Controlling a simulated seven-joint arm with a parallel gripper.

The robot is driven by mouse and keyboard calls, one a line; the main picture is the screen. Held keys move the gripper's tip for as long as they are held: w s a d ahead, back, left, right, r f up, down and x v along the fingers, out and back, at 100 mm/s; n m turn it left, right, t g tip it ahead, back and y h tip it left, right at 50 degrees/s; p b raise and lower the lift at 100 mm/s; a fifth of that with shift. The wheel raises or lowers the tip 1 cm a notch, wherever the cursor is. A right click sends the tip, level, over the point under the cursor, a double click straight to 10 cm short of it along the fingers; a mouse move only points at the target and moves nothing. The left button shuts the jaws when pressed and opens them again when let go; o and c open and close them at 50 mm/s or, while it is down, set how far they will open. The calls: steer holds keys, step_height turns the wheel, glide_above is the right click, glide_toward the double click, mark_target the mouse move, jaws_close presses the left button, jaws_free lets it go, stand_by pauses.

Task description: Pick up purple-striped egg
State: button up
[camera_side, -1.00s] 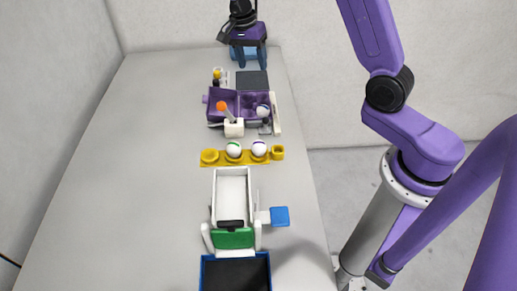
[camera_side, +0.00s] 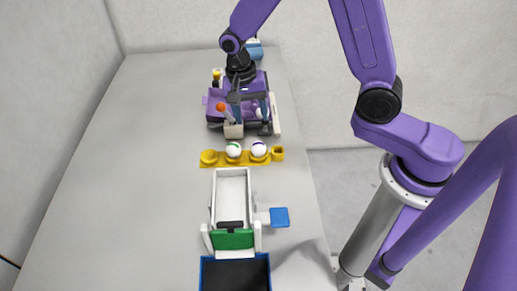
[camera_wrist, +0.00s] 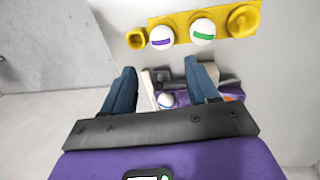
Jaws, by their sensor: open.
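A white egg with a purple stripe (camera_side: 259,149) sits in a cup of the yellow egg tray (camera_side: 208,157). It also shows in the wrist view (camera_wrist: 161,37). A green-striped egg (camera_side: 233,150) sits beside it. My gripper (camera_side: 253,113) is open above the purple box (camera_side: 215,97), behind the yellow tray and apart from it. In the wrist view, another white egg (camera_wrist: 166,100) with a dark bluish mark shows between my open fingers, down by the box. My gripper hides much of the box in the side view.
A white tray (camera_side: 217,194) with a green panel (camera_side: 232,239) stands in front of the yellow tray. A blue square (camera_side: 280,217) is at its right. A dark blue-rimmed bin (camera_side: 203,273) is at the front. An orange-topped item (camera_side: 221,107) stands at the box. The table's left side is clear.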

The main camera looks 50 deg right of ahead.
mark_target(257, 142)
steer(key=f, duration=0.4)
steer(key=d+f, duration=0.1)
steer(key=f, duration=0.3)
steer(key=s+f, duration=0.1)
steer(key=f, duration=0.3)
steer(key=shift+d, duration=0.15)
steer(key=c, duration=0.4)
